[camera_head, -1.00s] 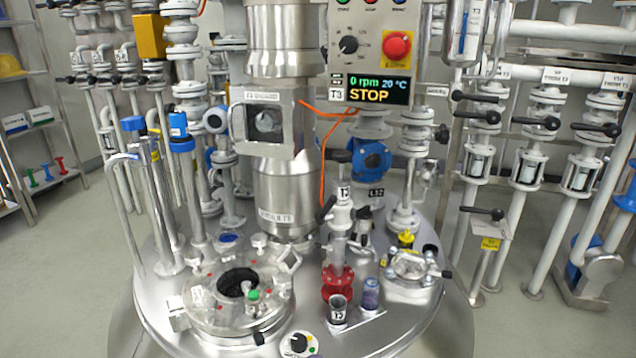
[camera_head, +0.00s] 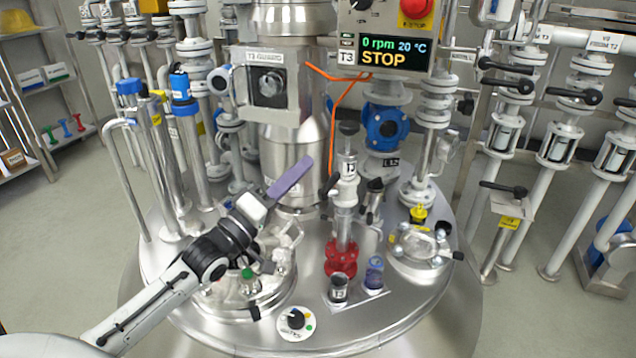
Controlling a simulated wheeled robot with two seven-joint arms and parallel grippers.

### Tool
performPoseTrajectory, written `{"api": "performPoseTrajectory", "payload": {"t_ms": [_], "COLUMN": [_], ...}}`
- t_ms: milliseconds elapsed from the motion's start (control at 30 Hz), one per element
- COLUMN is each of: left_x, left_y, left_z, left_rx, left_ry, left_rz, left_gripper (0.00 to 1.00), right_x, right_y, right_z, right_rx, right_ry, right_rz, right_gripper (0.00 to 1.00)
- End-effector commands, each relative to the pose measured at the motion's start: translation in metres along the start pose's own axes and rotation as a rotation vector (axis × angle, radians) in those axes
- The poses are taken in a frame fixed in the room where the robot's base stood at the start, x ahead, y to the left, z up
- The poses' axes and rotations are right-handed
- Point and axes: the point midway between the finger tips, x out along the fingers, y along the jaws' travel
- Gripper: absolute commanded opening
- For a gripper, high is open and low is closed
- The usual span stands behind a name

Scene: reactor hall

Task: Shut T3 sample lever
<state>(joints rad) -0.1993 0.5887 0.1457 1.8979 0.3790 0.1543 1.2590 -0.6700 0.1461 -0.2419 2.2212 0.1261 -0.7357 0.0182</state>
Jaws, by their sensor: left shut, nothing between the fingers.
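The T3 sample valve (camera_head: 346,195) is an upright metal fitting with a T3 label, standing on a red flange (camera_head: 341,258) on the reactor lid. A small black lever (camera_head: 331,186) shows on its left side, slanting down; its exact setting is hard to tell. My left gripper (camera_head: 291,178) comes in from the lower left, shut and empty, with its purple fingers pointing up and right. In the picture its tips are just left of the lever, with a small gap; the depth between them is unclear. My right gripper is not in view.
My left arm passes over the round hatch (camera_head: 245,308). A dark cup (camera_head: 339,290) and a blue-capped vial (camera_head: 374,272) stand before the red flange. The steel column (camera_head: 290,150) rises behind, with an orange cable (camera_head: 345,92). The control panel (camera_head: 385,50) reads STOP.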

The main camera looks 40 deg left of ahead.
Motion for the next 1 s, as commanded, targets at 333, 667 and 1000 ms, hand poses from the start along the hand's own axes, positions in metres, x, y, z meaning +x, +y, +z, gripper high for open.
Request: {"api": "performPoseTrajectory", "payload": {"t_ms": [333, 667, 1000], "left_x": [0.015, 0.012, 0.011], "left_y": [-0.002, 0.000, -0.001], "left_z": [0.029, 0.039, 0.041], "left_rx": [-0.003, 0.001, 0.016], "left_ry": [-0.001, -0.001, -0.002], "left_rz": [-0.002, -0.001, 0.007], "left_gripper": [0.00, 0.00, 0.00], "right_x": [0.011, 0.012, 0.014], "right_y": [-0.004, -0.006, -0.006], "right_z": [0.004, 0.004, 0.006], "right_rx": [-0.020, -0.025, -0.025], "right_ry": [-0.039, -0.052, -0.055], "right_rz": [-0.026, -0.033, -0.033], "right_gripper": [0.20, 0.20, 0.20]}}
